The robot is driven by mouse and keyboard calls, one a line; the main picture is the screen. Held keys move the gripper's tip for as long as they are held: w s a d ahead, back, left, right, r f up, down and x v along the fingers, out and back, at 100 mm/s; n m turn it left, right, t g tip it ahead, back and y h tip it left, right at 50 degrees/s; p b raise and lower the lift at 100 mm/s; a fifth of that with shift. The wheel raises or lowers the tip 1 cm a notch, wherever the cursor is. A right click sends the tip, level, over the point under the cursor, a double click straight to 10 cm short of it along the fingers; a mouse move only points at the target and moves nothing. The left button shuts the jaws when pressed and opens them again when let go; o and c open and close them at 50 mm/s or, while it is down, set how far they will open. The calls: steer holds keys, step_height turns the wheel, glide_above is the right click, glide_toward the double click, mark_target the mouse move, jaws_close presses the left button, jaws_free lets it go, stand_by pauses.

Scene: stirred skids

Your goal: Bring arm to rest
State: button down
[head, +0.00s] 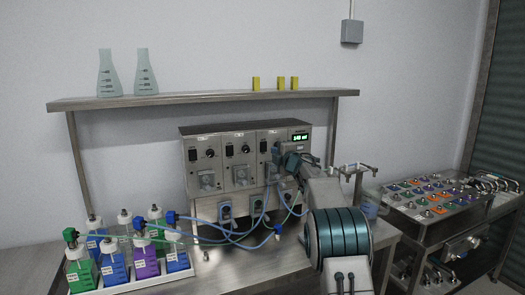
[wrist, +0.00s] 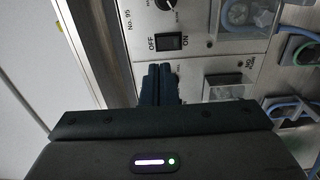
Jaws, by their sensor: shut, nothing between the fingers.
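My gripper (head: 276,152) is at the front of the steel pump unit (head: 215,148), by its right-hand module. In the wrist view my gripper (wrist: 160,70) has its dark fingers together with nothing between them. The fingertips are just below a black ON/OFF switch (wrist: 169,42) on the module's panel. I cannot tell whether they touch the panel. My arm reaches in from the lower right of the head view and hides part of the unit's right side. A green display (head: 299,137) is lit at the unit's upper right.
A white tray (head: 125,286) of several capped bottles stands at the bench's left, with blue tubes (head: 225,238) running to the pumps. A shelf (head: 200,99) with two flasks (head: 146,75) spans above. A cart (head: 445,213) with coloured-top items stands at right.

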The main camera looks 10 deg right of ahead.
steer(key=s+d+m+g+h, duration=0.2)
steer(key=s+m+h, duration=0.2)
steer(key=s+m, duration=0.5)
steer(key=s+d+m+g+h, duration=0.3)
steer(key=s+m, duration=0.2)
steer(key=s, duration=0.8)
steer(key=s+a+f+m+g, duration=0.2)
steer(key=s+f, duration=0.4)
steer(key=s, duration=0.6)
steer(key=s+a+f+m+g+y, duration=0.1)
steer(key=s+f, duration=0.5)
steer(key=s, duration=0.7)
steer(key=s+a+f+m+g+y, duration=0.1)
steer(key=s+a+f+m+g, duration=0.3)
steer(key=s, duration=0.9)
step_height(320, 180, down, 2)
steer(key=shift+s+a+f+g, duration=0.15)
steer(key=shift+a+g, duration=0.4)
steer(key=shift+g, duration=0.65)
